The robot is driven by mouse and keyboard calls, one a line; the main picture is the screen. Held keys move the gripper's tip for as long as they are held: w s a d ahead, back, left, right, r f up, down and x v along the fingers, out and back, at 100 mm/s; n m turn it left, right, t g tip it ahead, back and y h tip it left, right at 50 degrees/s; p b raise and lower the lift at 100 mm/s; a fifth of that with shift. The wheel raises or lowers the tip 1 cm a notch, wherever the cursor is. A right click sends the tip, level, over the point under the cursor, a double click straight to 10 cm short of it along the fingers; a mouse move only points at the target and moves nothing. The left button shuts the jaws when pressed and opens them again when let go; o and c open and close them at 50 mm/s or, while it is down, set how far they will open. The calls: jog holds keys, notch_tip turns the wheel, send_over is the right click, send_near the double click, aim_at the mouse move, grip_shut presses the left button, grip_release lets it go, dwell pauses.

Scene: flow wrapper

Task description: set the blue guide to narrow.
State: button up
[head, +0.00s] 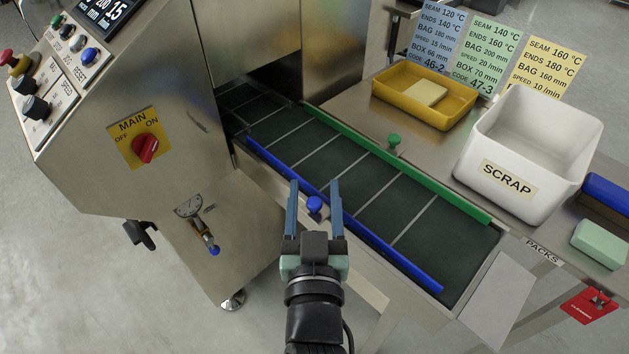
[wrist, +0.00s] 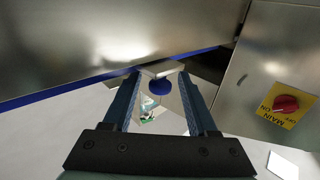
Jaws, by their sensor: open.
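The blue guide (head: 375,241) is a long blue rail along the near side of the dark conveyor belt (head: 420,237). A round blue knob (head: 314,204) sits on a metal bracket at its near side. My gripper (head: 315,186) is open, with one finger on each side of the blue knob in the head view. In the wrist view the knob (wrist: 160,87) shows between the two fingers (wrist: 164,88). I cannot tell whether the fingers touch it. The blue guide also shows as a strip (wrist: 50,92) in the wrist view.
A green guide (head: 400,165) with a green knob (head: 394,140) runs along the far side of the belt. A white SCRAP bin (head: 530,140) and a yellow tray (head: 408,100) stand beyond it. The machine cabinet (head: 150,190) with a red MAIN switch (head: 146,148) stands at the left.

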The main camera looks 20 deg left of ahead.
jog(key=shift+x, duration=1.1)
jog(key=shift+c, duration=0.2)
grip_shut()
